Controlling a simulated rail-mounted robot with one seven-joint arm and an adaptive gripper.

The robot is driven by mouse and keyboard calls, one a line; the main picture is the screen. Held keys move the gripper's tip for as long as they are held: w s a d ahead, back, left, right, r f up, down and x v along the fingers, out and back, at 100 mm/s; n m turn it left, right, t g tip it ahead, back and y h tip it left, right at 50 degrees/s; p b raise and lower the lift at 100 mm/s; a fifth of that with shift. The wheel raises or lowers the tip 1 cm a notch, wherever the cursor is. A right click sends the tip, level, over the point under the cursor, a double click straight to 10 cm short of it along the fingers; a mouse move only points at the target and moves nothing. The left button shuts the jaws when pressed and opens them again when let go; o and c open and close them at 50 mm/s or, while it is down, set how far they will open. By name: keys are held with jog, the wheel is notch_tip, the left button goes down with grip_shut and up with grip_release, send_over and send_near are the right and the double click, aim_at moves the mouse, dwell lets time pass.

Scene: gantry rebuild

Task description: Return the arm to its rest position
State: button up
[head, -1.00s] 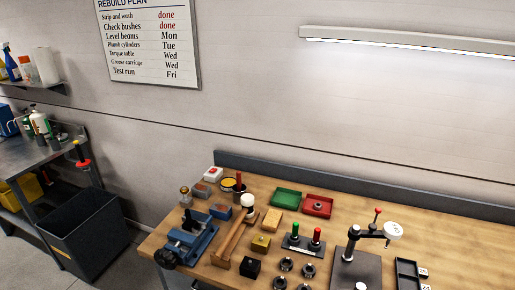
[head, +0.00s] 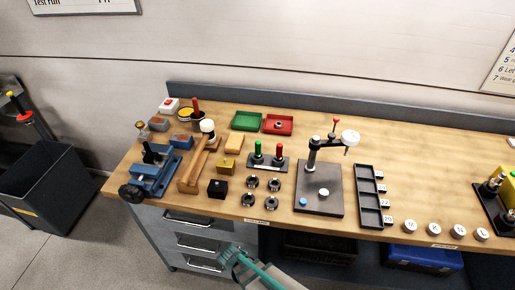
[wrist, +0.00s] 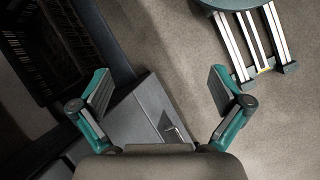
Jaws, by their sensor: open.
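My gripper (wrist: 160,98) is open and empty in the wrist view, its two fingers wide apart. It points down past the bench front, with the floor and a grey drawer cabinet (wrist: 150,120) below it. In the head view part of my arm (head: 255,270) shows at the bottom, in front of the bench and below its top edge. My gripper's fingertips cannot be made out there. Nothing is held.
The wooden bench (head: 420,205) carries a blue vice (head: 155,172), a mallet (head: 193,172), a green tray (head: 247,121), a red tray (head: 279,124), a stand (head: 318,190) and a black slotted tray (head: 369,210). A dark bin (head: 45,190) stands left. A blue crate (head: 425,259) sits under the bench.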

jog(key=s+d+f+m+g+y+b, duration=0.1)
jog(key=s+d+f+m+g+y, duration=0.1)
jog(key=s+d+m, duration=0.3)
jog(key=s+d+f+m+g+y+b, duration=0.2)
jog(key=s+d+m, duration=0.3)
jog(key=s+d, duration=0.3)
jog(key=shift+s+d+f+g+y, duration=0.15)
jog(key=shift+d+f+g+y, duration=0.45)
jog(key=shift+d, duration=1.45)
jog(key=shift+f, duration=0.3)
jog(key=shift+c, duration=0.2)
